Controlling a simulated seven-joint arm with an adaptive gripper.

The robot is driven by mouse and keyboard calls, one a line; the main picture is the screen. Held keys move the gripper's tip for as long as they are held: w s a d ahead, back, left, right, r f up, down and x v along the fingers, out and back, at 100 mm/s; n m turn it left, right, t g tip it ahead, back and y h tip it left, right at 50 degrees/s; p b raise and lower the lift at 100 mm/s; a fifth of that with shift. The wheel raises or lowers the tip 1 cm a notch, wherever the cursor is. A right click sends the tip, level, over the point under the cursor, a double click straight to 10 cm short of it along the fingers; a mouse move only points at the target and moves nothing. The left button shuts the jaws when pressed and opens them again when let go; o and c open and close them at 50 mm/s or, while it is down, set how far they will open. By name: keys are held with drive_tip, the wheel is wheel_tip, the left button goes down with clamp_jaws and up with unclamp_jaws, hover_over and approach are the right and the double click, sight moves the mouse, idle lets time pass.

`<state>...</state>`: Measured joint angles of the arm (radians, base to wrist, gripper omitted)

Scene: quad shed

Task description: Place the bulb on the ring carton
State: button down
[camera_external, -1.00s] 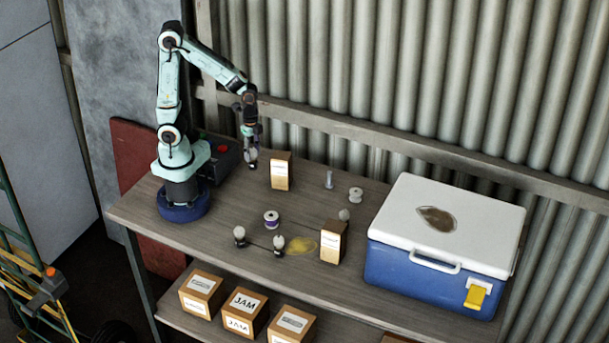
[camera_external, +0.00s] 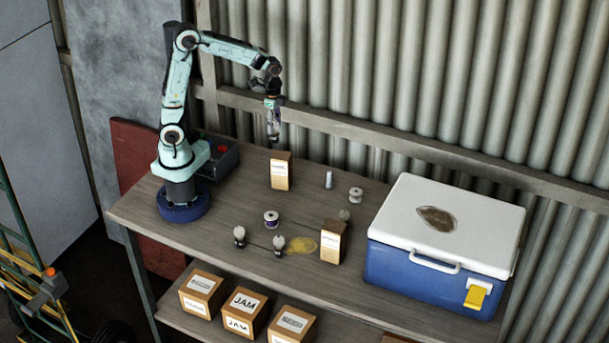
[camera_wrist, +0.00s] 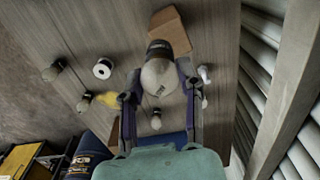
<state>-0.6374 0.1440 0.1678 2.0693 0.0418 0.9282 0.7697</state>
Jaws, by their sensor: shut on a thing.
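My gripper (camera_external: 273,135) is shut on a pale bulb (camera_wrist: 158,76) with a dark base, clearest in the wrist view between the fingers (camera_wrist: 158,88). In the external view it hangs above the table, near and over the rear small carton (camera_external: 281,172). That carton shows beyond the bulb in the wrist view (camera_wrist: 172,30). A second small carton (camera_external: 333,243) stands near the table's front edge. Both carry pale labels too small to read, so I cannot tell which is the ring carton.
Other bulbs stand at the front left (camera_external: 239,236), front middle (camera_external: 279,245) and behind the front carton (camera_external: 344,214). Two spools (camera_external: 271,217) (camera_external: 355,194) and a grey cylinder (camera_external: 329,179) stand nearby. A blue cooler (camera_external: 415,275) fills the right end.

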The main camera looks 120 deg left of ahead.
drive_tip(key=shift+w+a+f, duration=0.25)
drive_tip(key=shift+w+f, duration=0.05)
drive_tip(key=shift+f, duration=0.15)
drive_tip(key=shift+w+a+f, duration=0.25)
drive_tip(key=shift+f, duration=0.15)
drive_tip(key=shift+w+a+f, duration=0.1)
drive_tip(key=shift+f, duration=0.85)
drive_tip(key=shift+w+a+f, duration=0.1)
drive_tip(key=shift+f, duration=0.85)
drive_tip(key=shift+f, duration=0.1)
drive_tip(key=c, duration=0.7)
unclamp_jaws()
